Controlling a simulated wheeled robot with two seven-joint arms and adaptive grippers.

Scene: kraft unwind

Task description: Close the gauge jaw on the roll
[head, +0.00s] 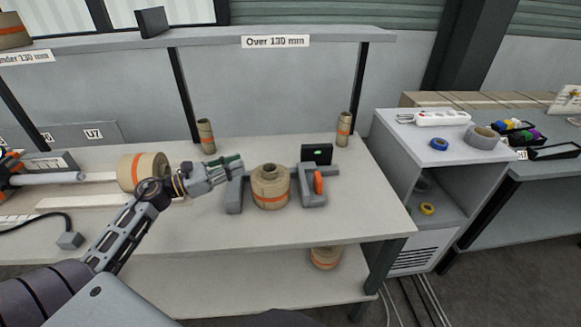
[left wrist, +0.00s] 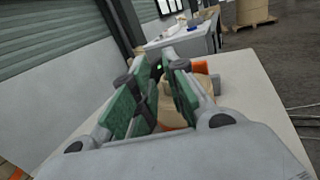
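The kraft roll (head: 270,187), tan with an orange band and a smaller core on top, stands upright on the table between the gauge's two grey jaws. The left jaw (head: 234,192) is beside the roll's left side. The right jaw (head: 313,194) carries an orange part (head: 318,182). A dark display (head: 317,153) with a green mark stands behind. My left gripper (head: 230,164) is just above and behind the left jaw. In the left wrist view its green-padded fingers (left wrist: 158,75) are apart and empty, with the roll (left wrist: 200,90) beyond, partly hidden. My right gripper is not in view.
Another roll (head: 143,171) sits at the left near a spindle. Two slim cores (head: 206,136) and (head: 343,129) stand at the table's back. A shelf labelled "Over 130 mm" (head: 275,41) is above. A grey cabinet (head: 390,132) is to the right. The table's front right is clear.

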